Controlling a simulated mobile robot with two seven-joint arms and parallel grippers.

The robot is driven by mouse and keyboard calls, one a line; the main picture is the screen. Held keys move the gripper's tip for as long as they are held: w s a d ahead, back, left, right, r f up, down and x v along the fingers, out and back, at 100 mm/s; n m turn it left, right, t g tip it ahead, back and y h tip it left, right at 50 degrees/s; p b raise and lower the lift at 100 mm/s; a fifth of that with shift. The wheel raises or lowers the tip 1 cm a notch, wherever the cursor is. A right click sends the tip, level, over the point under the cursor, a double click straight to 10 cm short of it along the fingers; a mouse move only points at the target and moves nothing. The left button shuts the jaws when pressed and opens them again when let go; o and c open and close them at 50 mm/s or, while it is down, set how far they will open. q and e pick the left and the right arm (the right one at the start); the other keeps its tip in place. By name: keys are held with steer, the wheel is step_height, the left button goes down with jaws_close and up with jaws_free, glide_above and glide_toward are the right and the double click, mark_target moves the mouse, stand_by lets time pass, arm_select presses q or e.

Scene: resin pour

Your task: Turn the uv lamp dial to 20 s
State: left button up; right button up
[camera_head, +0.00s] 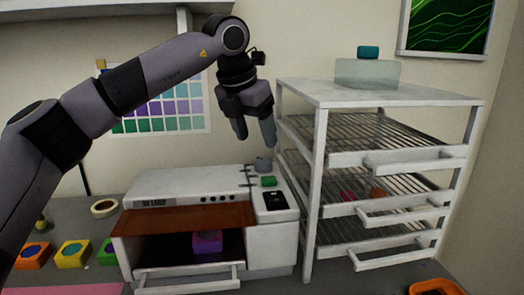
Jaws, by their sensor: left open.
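The UV lamp (269,245) is a white box with an amber cover and a front drawer handle. A small grey knob (263,164), which looks like its dial, sits at the back of its right-hand top. A green button (269,181) and a dark panel (275,201) lie in front of the knob. The dial marks are too small to read. My left gripper (256,140) is open and empty, pointing down just above the knob, apart from it. My right gripper is out of view.
A purple mould (207,241) is inside the lamp. A white rack (314,185) with wire shelves stands close on the right, with a clear container (367,73) on top. A tape roll (104,207) and coloured moulds (72,254) lie left. An orange tray (435,287) is front right.

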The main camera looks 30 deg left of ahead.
mark_target(263, 160)
arm_select(q)
steer(key=x, duration=0.6)
steer(key=shift+f, duration=0.2)
steer(key=shift+d, duration=0.1)
steer(key=c, duration=1)
